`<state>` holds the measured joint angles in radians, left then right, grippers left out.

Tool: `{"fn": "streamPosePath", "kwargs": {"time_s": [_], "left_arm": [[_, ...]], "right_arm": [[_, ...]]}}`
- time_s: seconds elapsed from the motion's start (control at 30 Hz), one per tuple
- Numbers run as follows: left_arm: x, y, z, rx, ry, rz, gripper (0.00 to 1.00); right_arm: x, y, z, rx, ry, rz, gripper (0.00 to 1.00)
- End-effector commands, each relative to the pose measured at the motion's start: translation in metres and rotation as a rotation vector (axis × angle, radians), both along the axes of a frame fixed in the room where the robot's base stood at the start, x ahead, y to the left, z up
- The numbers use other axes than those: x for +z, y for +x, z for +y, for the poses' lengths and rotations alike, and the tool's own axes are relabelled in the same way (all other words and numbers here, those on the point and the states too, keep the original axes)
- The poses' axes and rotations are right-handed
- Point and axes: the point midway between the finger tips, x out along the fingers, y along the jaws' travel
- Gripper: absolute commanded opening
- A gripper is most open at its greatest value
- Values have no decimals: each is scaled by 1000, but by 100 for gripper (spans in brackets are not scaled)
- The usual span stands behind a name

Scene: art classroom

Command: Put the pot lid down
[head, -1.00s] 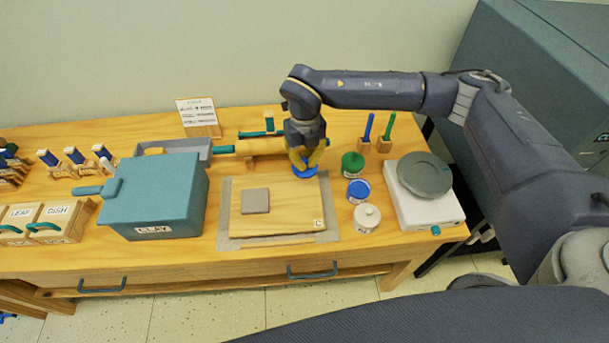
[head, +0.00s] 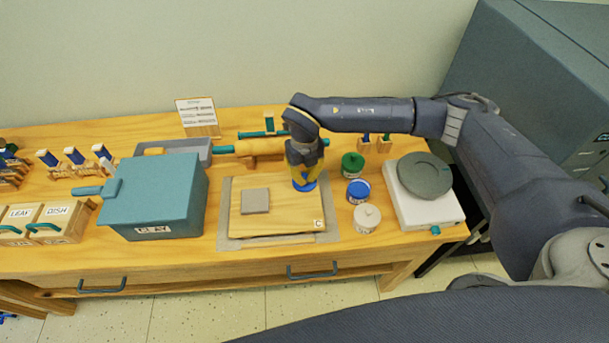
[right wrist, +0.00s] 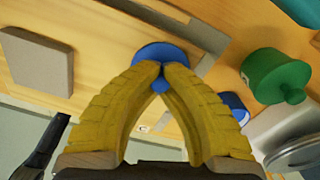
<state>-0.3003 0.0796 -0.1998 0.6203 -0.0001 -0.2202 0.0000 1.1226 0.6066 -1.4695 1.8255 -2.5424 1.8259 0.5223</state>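My right gripper (head: 304,181) points down over the right part of the wooden board (head: 280,222). Its yellow fingers are closed together at the tips on the knob of the round blue pot lid (head: 308,187), which also shows in the right wrist view (right wrist: 150,52). I cannot tell whether the lid touches the board or hangs just above it. The blue pot (head: 358,191) stands right of the board with no knobbed lid on it. My left gripper is not in view.
A square grey clay slab (head: 255,201) lies on the board's left. A green pot (head: 352,165), a white pot (head: 367,217) and a scale (head: 432,208) stand to the right. A teal clay box (head: 155,200) is on the left. The board's front middle is bare.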

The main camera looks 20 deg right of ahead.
Motion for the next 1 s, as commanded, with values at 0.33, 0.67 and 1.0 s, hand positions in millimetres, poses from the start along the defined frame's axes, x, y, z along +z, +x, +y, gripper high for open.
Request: {"fn": "streamPosePath", "kwargs": {"time_s": [0.33, 0.67, 1.0], "left_arm": [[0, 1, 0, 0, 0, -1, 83], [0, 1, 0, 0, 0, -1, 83], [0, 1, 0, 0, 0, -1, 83]], "right_arm": [[-3, 0, 0, 0, 0, 0, 16], [-2, 0, 0, 0, 0, 0, 27], [33, 1, 0, 0, 0, -4, 27]]}}
